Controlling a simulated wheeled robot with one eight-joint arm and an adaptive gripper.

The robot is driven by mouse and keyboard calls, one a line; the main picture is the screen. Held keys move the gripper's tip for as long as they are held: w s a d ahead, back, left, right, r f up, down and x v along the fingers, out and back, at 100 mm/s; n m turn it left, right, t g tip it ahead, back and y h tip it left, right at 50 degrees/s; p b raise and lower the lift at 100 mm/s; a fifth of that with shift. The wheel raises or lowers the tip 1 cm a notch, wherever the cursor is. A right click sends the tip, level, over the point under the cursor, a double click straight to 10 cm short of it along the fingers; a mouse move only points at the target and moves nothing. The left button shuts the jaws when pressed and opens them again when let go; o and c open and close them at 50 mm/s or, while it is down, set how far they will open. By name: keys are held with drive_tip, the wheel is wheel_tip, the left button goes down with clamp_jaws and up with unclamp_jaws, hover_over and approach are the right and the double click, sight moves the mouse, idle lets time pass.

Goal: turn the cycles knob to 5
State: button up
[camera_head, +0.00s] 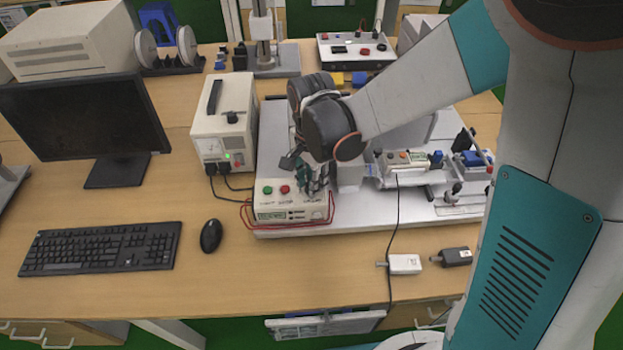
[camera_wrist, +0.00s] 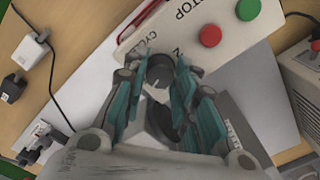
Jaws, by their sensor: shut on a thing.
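The white control box (camera_head: 290,208) stands near the front left of the grey base plate, with a green button and a red button on top. In the wrist view the box (camera_wrist: 272,70) shows the red button (camera_wrist: 210,35), the green button (camera_wrist: 247,10) and partly covered lettering near the knob. The dark cycles knob (camera_wrist: 160,72) sits between my gripper's teal fingers (camera_wrist: 163,82), which are shut on it. In the head view my gripper (camera_head: 315,180) reaches down onto the box's right end and hides the knob. The knob's pointer setting cannot be read.
A white power supply (camera_head: 222,125) stands left of the box, with a mouse (camera_head: 211,235) and keyboard (camera_head: 101,248) farther left. Red wires loop around the box's front. A test fixture (camera_head: 405,165) stands to the right. Two small connectors (camera_head: 404,264) lie in front.

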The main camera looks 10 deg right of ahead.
drive_tip(key=shift+m, duration=1.3)
drive_tip(key=o, duration=1.1)
